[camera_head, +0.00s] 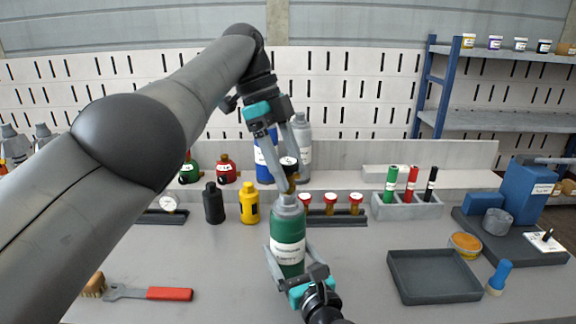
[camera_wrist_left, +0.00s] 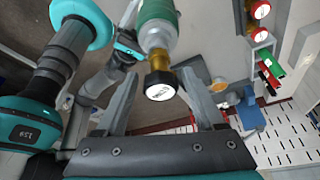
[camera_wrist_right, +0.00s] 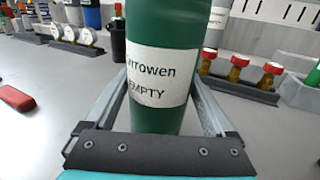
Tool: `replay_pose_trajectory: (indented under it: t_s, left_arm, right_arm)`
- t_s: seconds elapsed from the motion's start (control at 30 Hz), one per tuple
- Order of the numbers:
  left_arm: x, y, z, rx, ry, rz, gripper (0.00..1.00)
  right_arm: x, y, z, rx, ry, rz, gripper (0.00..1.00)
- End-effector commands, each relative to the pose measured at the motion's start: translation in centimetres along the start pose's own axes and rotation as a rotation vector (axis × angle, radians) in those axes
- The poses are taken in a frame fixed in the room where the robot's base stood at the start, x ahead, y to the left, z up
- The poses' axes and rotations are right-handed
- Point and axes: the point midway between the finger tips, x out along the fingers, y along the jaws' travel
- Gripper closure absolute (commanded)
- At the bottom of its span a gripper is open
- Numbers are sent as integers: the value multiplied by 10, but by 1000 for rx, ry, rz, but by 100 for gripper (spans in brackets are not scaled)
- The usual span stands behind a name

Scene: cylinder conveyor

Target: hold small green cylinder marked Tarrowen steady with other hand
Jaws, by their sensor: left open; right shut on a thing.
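The small green cylinder (camera_head: 288,240) stands upright near the middle of the bench, with a brass valve and a black cap on top. In the left wrist view the black cap (camera_wrist_left: 161,86) sits between the spread fingers, with gaps visible. Whether the cylinder's base touches the bench is unclear.
An empty dark tray (camera_head: 434,277) lies to the right. A red-handled wrench (camera_head: 150,293) lies at the left. Black (camera_head: 213,203) and yellow (camera_head: 249,203) bottles and a rack of red-capped valves (camera_head: 330,205) stand behind. A blue machine (camera_head: 527,190) is at far right.

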Motion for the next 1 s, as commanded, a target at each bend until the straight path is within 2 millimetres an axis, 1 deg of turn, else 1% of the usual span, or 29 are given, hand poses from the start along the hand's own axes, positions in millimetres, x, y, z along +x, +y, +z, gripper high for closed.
replay_pose_trajectory:
  t_s: [0.33, 0.7, 1.0]
  left_arm:
    - [1, 0, 1, -1, 1, 0, 29]
    - [21, 0, 9, -1, 1, -1, 29]
    - [23, 0, 10, -2, 0, -1, 29]
  right_arm:
    - [0, 0, 0, 0, 0, 0, 78]
    - [0, 0, 0, 0, 0, 0, 78]
    - [0, 0, 0, 0, 0, 0, 78]
